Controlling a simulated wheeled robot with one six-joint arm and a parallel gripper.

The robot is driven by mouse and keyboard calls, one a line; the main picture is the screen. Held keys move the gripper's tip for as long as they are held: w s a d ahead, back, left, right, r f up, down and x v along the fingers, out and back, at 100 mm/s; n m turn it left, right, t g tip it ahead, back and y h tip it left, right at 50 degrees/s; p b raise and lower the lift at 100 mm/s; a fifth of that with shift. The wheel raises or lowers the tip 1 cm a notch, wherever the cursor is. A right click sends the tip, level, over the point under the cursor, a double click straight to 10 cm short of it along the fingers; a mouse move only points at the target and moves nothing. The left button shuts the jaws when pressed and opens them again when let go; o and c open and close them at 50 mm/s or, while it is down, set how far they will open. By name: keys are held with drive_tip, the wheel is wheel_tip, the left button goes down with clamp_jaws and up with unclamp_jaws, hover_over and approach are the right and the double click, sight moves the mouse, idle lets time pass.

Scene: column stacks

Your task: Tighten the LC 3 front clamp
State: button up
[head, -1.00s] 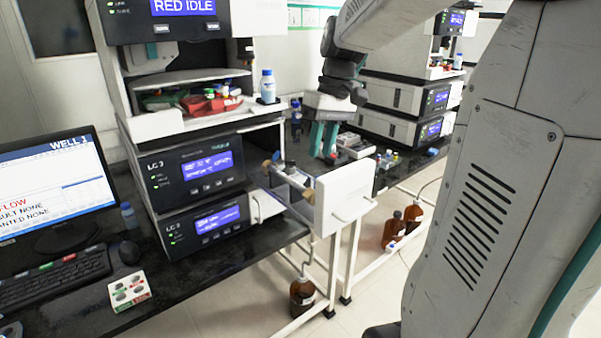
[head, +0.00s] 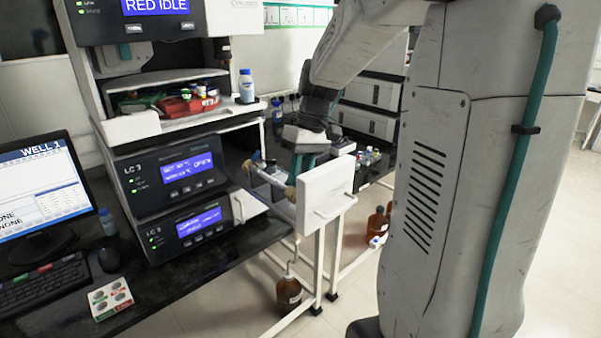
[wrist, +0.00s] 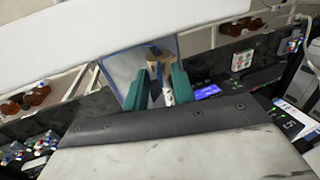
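The LC 3 stack (head: 165,200) has two dark modules with lit blue screens. A white door panel (head: 326,192) stands open at its right. A bar (head: 268,178) with tan knobs runs from the stack towards this panel. One tan knob (head: 291,194) is at the panel end, probably the front clamp. My gripper (head: 303,168) points down just behind the panel, close to that knob. In the wrist view, my gripper's teal fingers (wrist: 158,82) are spread, with a tan knob (wrist: 156,90) and a white part between them. Contact cannot be told.
A monitor (head: 40,190), a keyboard (head: 45,285) and a pad with round buttons (head: 109,298) are at the left. A blue-capped bottle (head: 246,86) stands on the stack's shelf. Brown bottles (head: 289,292) are below the bench. The bench front is clear beside the pad.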

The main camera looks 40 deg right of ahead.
clamp_jaws()
drive_tip(key=shift+d, duration=0.15)
drive_tip(key=shift+d+f+y, duration=0.15)
drive_tip(key=shift+d+y, duration=0.15)
drive_tip(key=shift+y, duration=0.35)
drive_tip(key=shift+d+f+y, duration=0.1)
drive_tip(key=shift+d+y, duration=0.15)
drive_tip(key=shift+y, duration=0.4)
drive_tip(key=shift+d+f+y, duration=0.25)
drive_tip(key=shift+d+y, duration=0.05)
drive_tip(key=shift+y, duration=0.5)
drive_tip(key=shift+d+f+y, duration=0.2)
drive_tip(key=shift+d+y, duration=0.1)
drive_tip(key=shift+y, duration=0.5)
unclamp_jaws()
